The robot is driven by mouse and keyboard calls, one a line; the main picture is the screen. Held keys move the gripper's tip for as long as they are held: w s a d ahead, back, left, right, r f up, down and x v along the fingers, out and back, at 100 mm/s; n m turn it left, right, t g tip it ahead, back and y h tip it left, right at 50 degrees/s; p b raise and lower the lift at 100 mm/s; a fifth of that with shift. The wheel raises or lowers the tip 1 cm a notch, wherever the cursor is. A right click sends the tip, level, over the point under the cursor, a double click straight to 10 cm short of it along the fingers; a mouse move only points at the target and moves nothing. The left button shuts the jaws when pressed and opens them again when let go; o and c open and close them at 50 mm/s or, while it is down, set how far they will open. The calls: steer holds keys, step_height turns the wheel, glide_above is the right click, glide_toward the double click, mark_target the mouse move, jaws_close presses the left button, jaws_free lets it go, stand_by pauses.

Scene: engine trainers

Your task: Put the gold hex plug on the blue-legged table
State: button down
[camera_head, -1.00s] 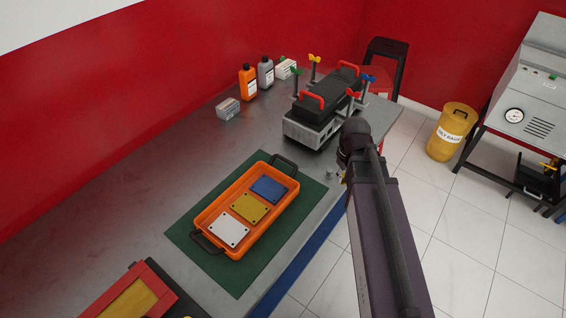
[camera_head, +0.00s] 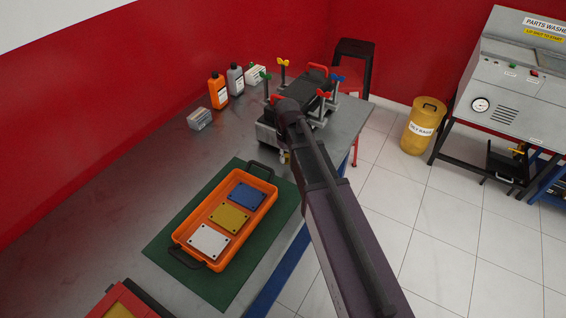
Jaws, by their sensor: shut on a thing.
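The grey-topped table (camera_head: 95,245) fills the left and middle of the view; a blue leg or frame part (camera_head: 287,275) shows under its near right edge. My arm reaches in from the bottom right, its end in front of the dark engine block. My gripper (camera_head: 284,157) shows only as a small bit below the arm's end, mostly hidden by the arm. A tiny gold-coloured spot there appears to be the gold hex plug (camera_head: 284,159), held in the jaws; its shape is too small to make out. I cannot tell its height above the table.
An orange tray (camera_head: 181,238) with white, yellow and blue plates lies on a green mat (camera_head: 160,252). The engine block (camera_head: 318,103) with red handles stands at the table's far end. Bottles and boxes line the back left. Bare tabletop lies left of the mat.

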mark_target(284, 167)
stand_by(0.3)
steer(key=shift+w+a+f, duration=0.25)
steer(key=shift+w+a, duration=0.3)
steer(key=shift+w, duration=0.05)
steer(key=shift+s+f+b, duration=0.1)
steer(key=shift+f+b, duration=1.5)
steer(key=shift+b, duration=0.25)
steer(key=shift+f, duration=0.2)
steer(key=shift+c, duration=2.4)
jaws_free()
steer(key=shift+r, duration=0.1)
steer(key=shift+r, duration=0.15)
step_height(284, 167, up, 12)
steer(key=p, duration=1.2)
